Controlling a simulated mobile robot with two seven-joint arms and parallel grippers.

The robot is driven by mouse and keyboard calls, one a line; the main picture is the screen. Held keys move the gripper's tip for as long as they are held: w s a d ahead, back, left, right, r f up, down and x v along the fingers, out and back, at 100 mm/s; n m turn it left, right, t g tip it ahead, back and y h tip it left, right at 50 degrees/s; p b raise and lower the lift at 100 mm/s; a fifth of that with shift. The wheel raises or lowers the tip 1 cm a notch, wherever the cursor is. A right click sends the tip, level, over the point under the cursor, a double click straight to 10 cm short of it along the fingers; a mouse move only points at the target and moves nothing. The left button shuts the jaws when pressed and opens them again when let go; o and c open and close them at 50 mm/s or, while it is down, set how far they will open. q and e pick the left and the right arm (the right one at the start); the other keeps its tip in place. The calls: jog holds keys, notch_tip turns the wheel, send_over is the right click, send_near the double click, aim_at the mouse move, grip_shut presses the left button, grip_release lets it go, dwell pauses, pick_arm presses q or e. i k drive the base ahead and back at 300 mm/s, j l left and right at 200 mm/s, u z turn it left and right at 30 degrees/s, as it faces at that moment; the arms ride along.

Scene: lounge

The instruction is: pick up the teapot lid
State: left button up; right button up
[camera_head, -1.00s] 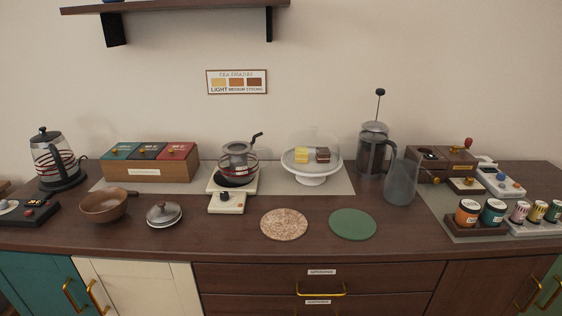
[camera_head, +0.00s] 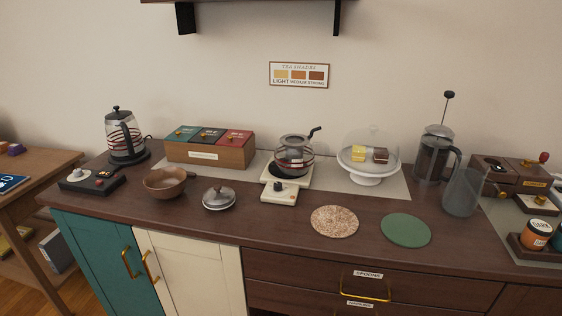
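A round grey metal lid (camera_head: 219,198) with a small knob lies on the wooden counter (camera_head: 270,226), between a brown bowl and a small cream scale. A glass teapot (camera_head: 293,158) with a dark handle stands behind it to the right, on a cream base; a strainer-like insert shows at its open-looking top. Neither of my grippers is in view.
A brown bowl (camera_head: 166,182) sits close left of the lid. A cork mat (camera_head: 334,221) and a green mat (camera_head: 405,230) lie to the right. A box of tea (camera_head: 210,150), a kettle (camera_head: 124,136), a cake stand (camera_head: 368,165) and a French press (camera_head: 433,155) stand behind.

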aim_at(219, 195)
jog(key=j+z, duration=0.1)
jog(key=z, duration=0.6)
jog(key=j+z, duration=0.6)
jog(key=z, duration=0.2)
jog(key=k+j+z, duration=0.2)
jog(key=j, duration=0.15)
jog(key=k+j+z, duration=0.2)
jog(key=j, duration=0.15)
jog(key=i+j, duration=0.05)
